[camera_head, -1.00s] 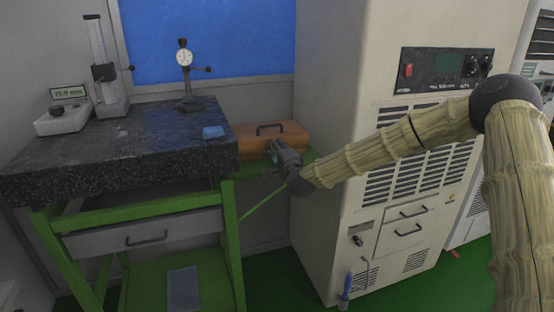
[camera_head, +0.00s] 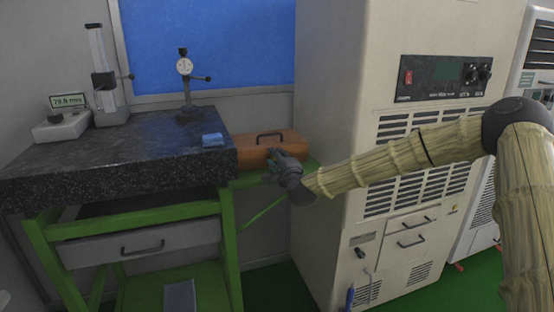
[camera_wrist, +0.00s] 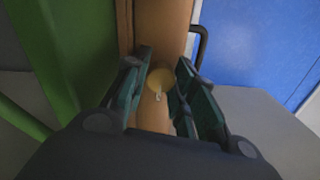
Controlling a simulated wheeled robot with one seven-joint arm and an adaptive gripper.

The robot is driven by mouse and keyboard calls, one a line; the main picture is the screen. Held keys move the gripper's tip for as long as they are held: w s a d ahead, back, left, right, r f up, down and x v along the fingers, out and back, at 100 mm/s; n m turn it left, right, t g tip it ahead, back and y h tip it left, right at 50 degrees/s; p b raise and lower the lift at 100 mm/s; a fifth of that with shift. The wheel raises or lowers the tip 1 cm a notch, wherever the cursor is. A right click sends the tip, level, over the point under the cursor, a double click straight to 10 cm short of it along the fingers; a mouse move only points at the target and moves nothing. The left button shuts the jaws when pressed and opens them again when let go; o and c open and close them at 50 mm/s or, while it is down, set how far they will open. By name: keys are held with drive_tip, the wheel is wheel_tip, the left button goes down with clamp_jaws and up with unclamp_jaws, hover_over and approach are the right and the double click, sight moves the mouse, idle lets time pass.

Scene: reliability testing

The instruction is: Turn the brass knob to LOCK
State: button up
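The brass knob (camera_wrist: 160,79) shows in the wrist view as a round yellow disc on the narrow side of an orange-brown box. A small pale mark sits just below it. My gripper (camera_wrist: 163,61) is open, with one dark green finger on each side of the knob. The right finger looks closer to the knob than the left; I cannot tell whether either touches it. In the head view my gripper (camera_head: 275,160) is at the front of the orange box (camera_head: 245,151) and hides the knob. I cannot read a LOCK mark.
A tall beige cabinet (camera_head: 335,130) stands close on the right.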

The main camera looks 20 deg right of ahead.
drive_tip(key=o, duration=0.3)
drive_tip(key=shift+o, duration=0.2)
drive_tip(key=s, duration=1.2)
drive_tip(key=shift+d, duration=0.2)
